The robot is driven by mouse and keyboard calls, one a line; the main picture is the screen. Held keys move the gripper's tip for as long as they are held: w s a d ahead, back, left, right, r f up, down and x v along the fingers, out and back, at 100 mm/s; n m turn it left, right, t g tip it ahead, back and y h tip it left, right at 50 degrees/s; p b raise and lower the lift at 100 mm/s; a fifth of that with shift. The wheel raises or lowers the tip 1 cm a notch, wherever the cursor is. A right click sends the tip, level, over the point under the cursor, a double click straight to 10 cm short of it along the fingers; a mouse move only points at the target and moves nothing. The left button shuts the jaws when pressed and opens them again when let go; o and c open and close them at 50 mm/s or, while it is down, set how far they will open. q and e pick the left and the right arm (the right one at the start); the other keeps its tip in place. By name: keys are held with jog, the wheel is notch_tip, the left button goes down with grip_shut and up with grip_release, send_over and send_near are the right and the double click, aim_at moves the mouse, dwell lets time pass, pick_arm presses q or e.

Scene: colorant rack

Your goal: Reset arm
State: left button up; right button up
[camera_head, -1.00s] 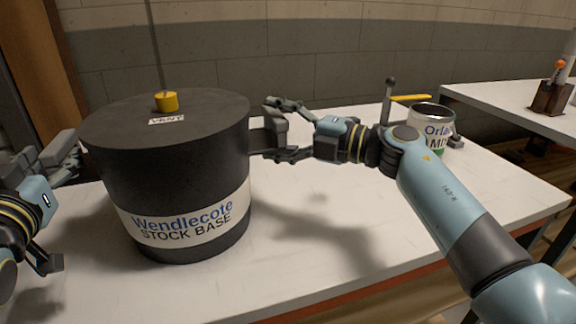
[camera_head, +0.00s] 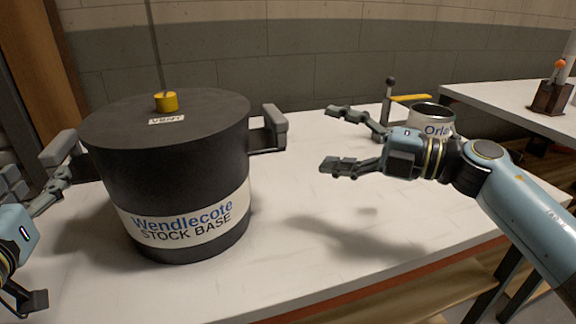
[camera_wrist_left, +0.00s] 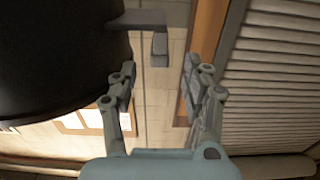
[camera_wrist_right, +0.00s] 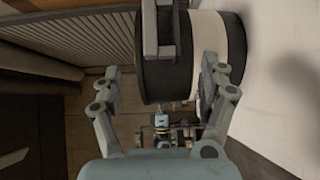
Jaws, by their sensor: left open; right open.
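The black stock pot (camera_head: 170,185) with "Wendlecote STOCK BASE" on its label stands upright on the white table. It has a grey handle on the right (camera_head: 272,125) and one on the left (camera_head: 58,150). My right gripper (camera_head: 335,139) is open and empty, to the right of the right handle and apart from it. In the right wrist view the pot (camera_wrist_right: 205,45) and handle (camera_wrist_right: 160,25) lie beyond the open fingers. My left gripper (camera_head: 48,240) is open and apart from the left handle. In the left wrist view that handle (camera_wrist_left: 159,46) lies ahead of the fingers.
A can (camera_head: 433,113) lettered "Orla…" stands behind my right gripper, partly hidden. A post with a yellow lever (camera_head: 410,97) is beside it. A second table (camera_head: 510,100) at the right holds a brown block with an orange-tipped stick (camera_head: 550,95). The table's front middle is clear.

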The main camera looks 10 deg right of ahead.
jog(key=shift+s+d, duration=0.35)
jog(key=shift+d, duration=0.05)
